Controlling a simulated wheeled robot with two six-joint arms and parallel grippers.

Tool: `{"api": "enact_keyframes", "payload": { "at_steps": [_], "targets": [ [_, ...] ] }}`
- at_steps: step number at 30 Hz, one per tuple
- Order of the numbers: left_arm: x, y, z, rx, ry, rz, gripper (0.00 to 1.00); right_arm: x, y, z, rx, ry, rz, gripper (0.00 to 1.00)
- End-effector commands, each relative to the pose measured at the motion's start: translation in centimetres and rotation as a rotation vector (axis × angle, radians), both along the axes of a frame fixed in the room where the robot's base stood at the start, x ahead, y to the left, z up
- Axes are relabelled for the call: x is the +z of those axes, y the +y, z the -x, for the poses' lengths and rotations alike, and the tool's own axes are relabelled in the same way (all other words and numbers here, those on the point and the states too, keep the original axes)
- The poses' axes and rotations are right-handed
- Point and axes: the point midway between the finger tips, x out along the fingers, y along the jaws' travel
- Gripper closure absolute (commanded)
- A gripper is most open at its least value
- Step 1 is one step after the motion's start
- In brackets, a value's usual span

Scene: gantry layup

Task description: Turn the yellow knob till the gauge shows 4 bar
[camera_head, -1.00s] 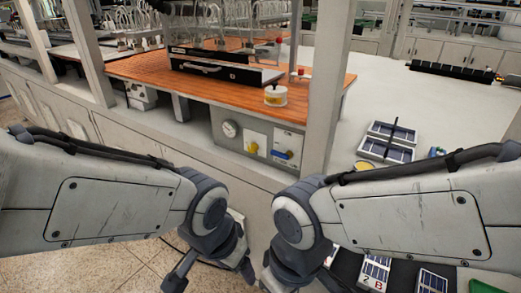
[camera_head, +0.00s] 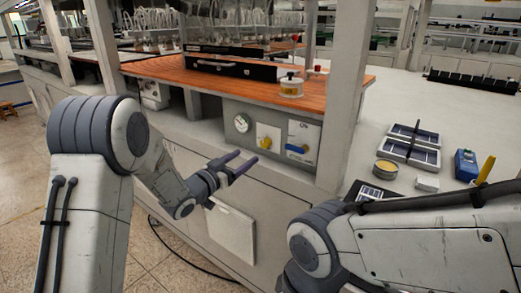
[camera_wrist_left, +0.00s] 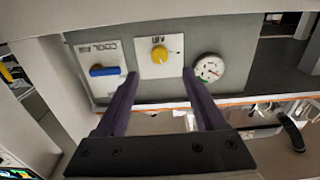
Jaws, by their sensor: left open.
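The yellow knob (camera_head: 266,144) sits on a white plate on the grey panel under the orange bench top. It also shows in the left wrist view (camera_wrist_left: 159,54). The round white gauge (camera_head: 242,123) is left of the knob in the head view and right of it in the left wrist view (camera_wrist_left: 209,69). Its reading is too small to tell. My left gripper (camera_head: 247,161) is open and empty, in front of the panel. In the left wrist view its fingers (camera_wrist_left: 160,76) point toward the panel, with the knob seen between and beyond their tips. My right gripper is out of view.
A blue handle (camera_head: 296,149) is on the plate right of the knob. A pale post (camera_head: 343,100) rises beside the panel. A yellow-white pot (camera_head: 291,88) stands on the orange bench top (camera_head: 240,86). Solar panels (camera_head: 411,150) and a blue tool (camera_head: 466,165) lie on the right table.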

Motion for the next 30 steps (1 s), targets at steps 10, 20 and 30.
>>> {"api": "enact_keyframes", "payload": {
  "at_steps": [10,20,30],
  "targets": [
    [0.1,-4.0,-5.1,-0.003,0.000,0.000,0.29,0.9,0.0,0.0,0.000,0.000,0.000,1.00],
    [0.1,-5.5,-7.3,0.000,0.002,-0.001,0.29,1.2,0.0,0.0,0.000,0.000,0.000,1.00],
    [0.0,-5.5,-7.3,0.001,0.002,-0.001,0.72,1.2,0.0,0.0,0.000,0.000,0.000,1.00]
  ]
}}
